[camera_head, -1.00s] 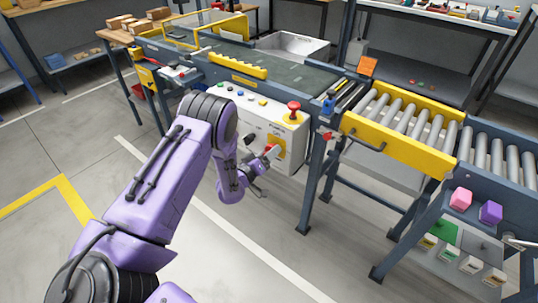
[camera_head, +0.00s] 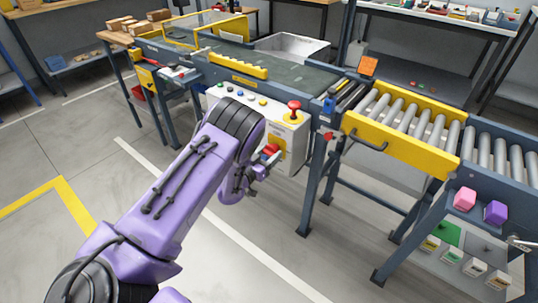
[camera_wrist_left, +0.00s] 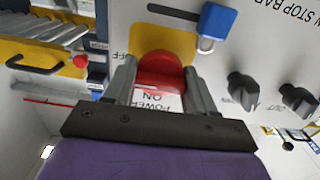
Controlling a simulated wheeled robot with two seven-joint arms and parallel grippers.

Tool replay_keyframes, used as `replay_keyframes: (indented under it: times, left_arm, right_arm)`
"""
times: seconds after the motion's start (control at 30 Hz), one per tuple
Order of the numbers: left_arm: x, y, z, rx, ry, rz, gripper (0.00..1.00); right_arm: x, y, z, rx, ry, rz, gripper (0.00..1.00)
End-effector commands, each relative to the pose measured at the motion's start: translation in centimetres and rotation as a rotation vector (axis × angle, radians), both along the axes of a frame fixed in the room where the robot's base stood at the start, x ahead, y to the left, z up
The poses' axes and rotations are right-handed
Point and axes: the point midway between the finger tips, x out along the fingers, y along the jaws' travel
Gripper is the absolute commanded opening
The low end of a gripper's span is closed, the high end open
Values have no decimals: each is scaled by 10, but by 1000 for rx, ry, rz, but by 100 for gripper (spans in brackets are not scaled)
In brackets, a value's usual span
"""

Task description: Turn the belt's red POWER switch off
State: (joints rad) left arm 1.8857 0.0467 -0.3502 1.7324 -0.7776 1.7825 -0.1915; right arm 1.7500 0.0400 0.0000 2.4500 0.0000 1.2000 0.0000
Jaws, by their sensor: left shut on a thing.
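The red POWER switch (camera_wrist_left: 160,72) sits on a yellow plate (camera_wrist_left: 150,38) on the belt's white control panel. My left gripper's fingers (camera_wrist_left: 162,88) stand on both sides of the red knob and are shut on it. The wrist view shows an "ON" label below the knob, upside down, and part of "OFF" to its left. In the head view the red switch (camera_head: 269,152) shows just beyond my left gripper (camera_head: 262,165), partly covered by it. My right gripper is not in view.
A blue padlock (camera_wrist_left: 217,22) and two black knobs (camera_wrist_left: 242,90) are close to the fingers on the panel. A red mushroom button (camera_head: 294,106) stands above the switch. The conveyor leg (camera_head: 312,185) is to the right. Open floor lies in front.

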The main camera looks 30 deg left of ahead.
Motion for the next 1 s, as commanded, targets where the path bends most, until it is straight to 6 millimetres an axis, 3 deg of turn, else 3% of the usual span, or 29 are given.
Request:
replay_keyframes:
  times: [0.57,0.6,0.67,1.0]
  left_arm:
    - [-1,0,-1,32,1,-1,25]
    - [-1,0,-1,32,1,-1,62]
    - [-1,0,-1,32,1,-1,81]
    - [-5,0,-1,31,1,-1,81]
  right_arm:
    - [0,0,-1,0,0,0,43]
    - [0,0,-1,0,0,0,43]
    - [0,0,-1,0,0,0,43]
    - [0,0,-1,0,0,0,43]
